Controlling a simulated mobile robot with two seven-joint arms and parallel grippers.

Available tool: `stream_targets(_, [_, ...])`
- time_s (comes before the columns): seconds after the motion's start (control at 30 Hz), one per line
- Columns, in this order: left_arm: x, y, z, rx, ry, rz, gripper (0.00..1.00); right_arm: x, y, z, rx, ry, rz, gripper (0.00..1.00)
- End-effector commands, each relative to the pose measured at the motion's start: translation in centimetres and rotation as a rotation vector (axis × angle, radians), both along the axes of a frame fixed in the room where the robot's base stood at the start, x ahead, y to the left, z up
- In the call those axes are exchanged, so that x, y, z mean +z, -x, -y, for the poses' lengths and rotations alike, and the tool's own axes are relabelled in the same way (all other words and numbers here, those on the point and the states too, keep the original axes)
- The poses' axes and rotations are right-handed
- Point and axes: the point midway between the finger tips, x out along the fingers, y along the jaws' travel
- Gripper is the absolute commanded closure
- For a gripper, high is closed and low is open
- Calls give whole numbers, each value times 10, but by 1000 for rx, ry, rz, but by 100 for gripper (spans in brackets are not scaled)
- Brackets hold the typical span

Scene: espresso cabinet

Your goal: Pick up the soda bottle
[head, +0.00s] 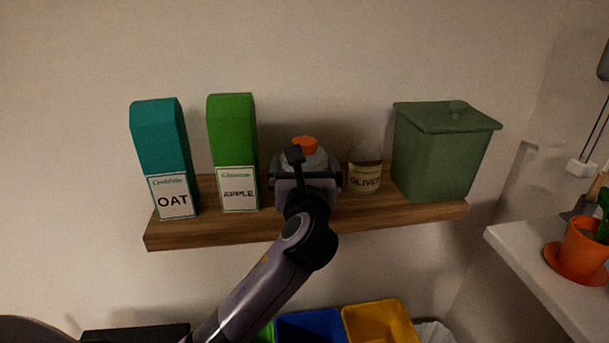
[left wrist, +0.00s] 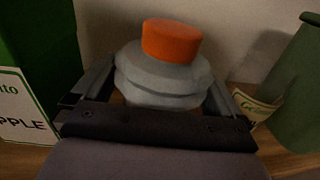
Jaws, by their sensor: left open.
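The soda bottle (head: 304,146), grey with an orange cap, stands on the wooden shelf between the green apple carton and the olives jar. My left gripper (head: 305,178) is in front of it and hides most of its body. In the left wrist view the bottle's ribbed grey top and orange cap (left wrist: 172,41) rise beyond the gripper (left wrist: 160,95), whose open fingers lie to either side of it. Whether they touch it cannot be told. My right gripper is not in view.
On the wooden shelf (head: 240,228), a teal oat carton (head: 162,140) and the green apple carton (head: 232,135) stand left of the bottle. The olives jar (head: 365,177) and a green lidded canister (head: 440,155) stand right. Blue (head: 312,328) and yellow (head: 380,322) bins are below.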

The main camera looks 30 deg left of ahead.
Motion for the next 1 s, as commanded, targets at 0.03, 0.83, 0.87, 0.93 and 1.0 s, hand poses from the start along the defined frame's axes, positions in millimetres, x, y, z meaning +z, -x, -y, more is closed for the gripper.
stream_targets(0.03, [0, 0, 0, 0, 0, 0, 0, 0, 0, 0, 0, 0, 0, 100])
stream_targets(0.83, [22, 0, 0, -1, 2, 7, 55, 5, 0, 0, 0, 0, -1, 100])
stream_targets(0.87, [27, 0, 0, 0, 2, 7, 55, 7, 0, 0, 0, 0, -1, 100])
stream_targets(0.93, [41, 0, 0, -1, 1, 8, 55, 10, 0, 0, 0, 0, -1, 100])
stream_targets(1.0, [57, 0, 0, 0, 2, 9, 55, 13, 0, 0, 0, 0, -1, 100])
